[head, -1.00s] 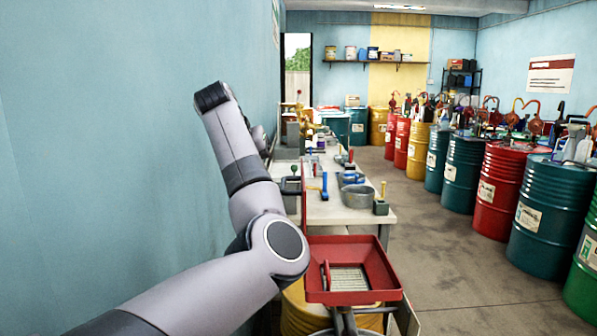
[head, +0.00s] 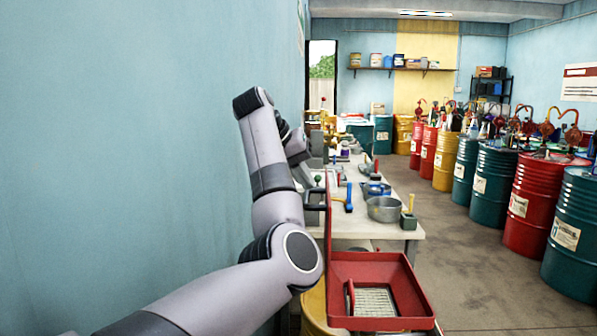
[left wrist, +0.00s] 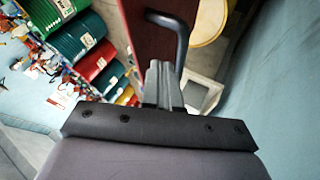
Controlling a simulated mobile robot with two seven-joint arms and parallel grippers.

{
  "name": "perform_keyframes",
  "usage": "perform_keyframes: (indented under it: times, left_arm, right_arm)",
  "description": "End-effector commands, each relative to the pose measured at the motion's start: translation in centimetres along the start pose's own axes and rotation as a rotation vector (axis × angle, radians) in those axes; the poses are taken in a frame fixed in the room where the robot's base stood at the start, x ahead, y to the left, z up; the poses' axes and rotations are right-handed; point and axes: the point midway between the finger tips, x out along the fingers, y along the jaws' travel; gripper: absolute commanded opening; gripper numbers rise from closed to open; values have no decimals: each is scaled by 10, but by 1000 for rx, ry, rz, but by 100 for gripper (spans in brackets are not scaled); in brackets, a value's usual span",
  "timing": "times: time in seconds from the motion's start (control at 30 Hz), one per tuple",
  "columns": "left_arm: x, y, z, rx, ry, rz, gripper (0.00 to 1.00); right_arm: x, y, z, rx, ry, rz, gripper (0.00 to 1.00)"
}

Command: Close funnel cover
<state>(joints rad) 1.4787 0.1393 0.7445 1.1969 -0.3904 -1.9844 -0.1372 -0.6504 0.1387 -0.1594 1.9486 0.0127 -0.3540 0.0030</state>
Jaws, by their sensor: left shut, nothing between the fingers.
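The red square funnel (head: 408,285) with a grate in its bottom sits at the lower middle of the head view. Its cover (head: 328,225) stands upright, open, at the funnel's left side, seen nearly edge-on. A dark handle (head: 314,207) is on the cover's left face. In the left wrist view the cover is a dark red panel (left wrist: 150,25) with the handle (left wrist: 180,40) beside the fingertips. My left gripper (left wrist: 158,68) is shut and empty, close to the cover; contact cannot be told. In the head view my forearm hides most of it. My right gripper is not in view.
A yellow drum (head: 313,310) is under the funnel. A workbench (head: 350,230) with a metal pot (head: 383,209) and tools stands behind it. The blue wall (head: 120,150) is close on the left. Coloured drums line the right side, with open floor (head: 460,255) between.

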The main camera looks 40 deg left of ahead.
Motion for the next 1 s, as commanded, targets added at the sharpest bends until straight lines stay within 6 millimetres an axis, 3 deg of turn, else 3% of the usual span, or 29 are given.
perform_keyframes:
  times: [0.1,0.3,1.0]
  left_arm:
    - [22,2,0,0,-6,2,0]
    - [40,2,0,0,-3,1,0]
    - [49,7,-3,14,-9,-26,0]
  right_arm:
    - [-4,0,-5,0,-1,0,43]
    - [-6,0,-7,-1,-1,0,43]
    - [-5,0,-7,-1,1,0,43]
